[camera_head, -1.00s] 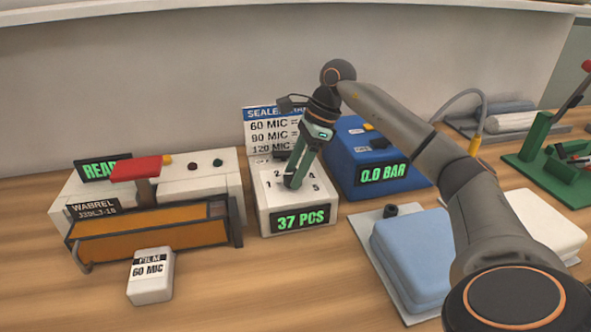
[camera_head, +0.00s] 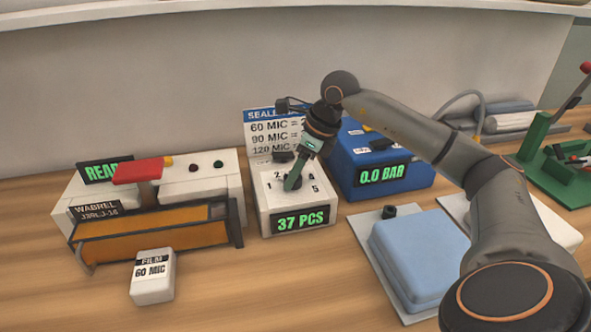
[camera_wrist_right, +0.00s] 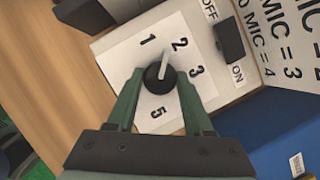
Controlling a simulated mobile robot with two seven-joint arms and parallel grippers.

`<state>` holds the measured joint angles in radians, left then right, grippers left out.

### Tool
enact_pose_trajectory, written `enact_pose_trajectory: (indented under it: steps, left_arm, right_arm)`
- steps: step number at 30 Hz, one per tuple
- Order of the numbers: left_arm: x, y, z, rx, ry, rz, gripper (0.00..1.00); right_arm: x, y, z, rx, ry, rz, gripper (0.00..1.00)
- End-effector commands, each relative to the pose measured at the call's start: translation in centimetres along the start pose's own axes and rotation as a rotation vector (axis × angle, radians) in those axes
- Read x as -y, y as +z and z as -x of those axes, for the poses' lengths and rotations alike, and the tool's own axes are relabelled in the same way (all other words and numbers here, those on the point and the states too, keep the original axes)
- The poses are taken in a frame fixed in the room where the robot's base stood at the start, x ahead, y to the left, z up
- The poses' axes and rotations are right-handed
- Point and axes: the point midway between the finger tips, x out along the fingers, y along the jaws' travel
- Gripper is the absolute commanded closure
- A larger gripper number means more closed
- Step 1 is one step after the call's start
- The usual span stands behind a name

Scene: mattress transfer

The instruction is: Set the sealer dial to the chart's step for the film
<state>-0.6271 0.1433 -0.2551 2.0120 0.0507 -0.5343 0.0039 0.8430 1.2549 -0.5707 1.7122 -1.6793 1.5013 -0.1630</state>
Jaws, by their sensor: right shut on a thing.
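The sealer dial (camera_wrist_right: 158,80) is a black knob with a white pointer on a numbered white plate. In the right wrist view its pointer lies between 1 and 2, slightly nearer 2; 4 is hidden. My right gripper (camera_head: 291,184) has its green fingers closed on the knob from both sides. The chart (camera_head: 260,135) stands behind; its step numbers are covered in the head view. In the right wrist view the chart (camera_wrist_right: 285,40) shows 4 on its lowest row and 3 above. The film block (camera_head: 152,275) reads 60 MIC. My left gripper is out of view.
The white dial box (camera_head: 265,224) displays 37 PCS and has a black ON/OFF switch (camera_wrist_right: 229,40). The sealer (camera_head: 150,235) stands left, a blue 0.0 BAR box (camera_head: 400,184) right. A pale blue cushion (camera_head: 420,255) lies front right. Table before the dial box is clear.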

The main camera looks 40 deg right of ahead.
Motion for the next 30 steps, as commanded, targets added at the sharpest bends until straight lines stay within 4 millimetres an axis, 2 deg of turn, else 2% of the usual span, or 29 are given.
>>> enact_pose_trajectory:
  steps: [12, 30]
  left_arm:
    - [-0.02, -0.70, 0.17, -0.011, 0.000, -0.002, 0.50]
    - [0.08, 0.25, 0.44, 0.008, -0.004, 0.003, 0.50]
  right_arm:
    - [-0.16, 0.07, 0.06, 0.001, -0.093, -0.225, 1.00]
    - [-0.15, 0.04, 0.03, 0.000, -0.115, -0.276, 1.00]
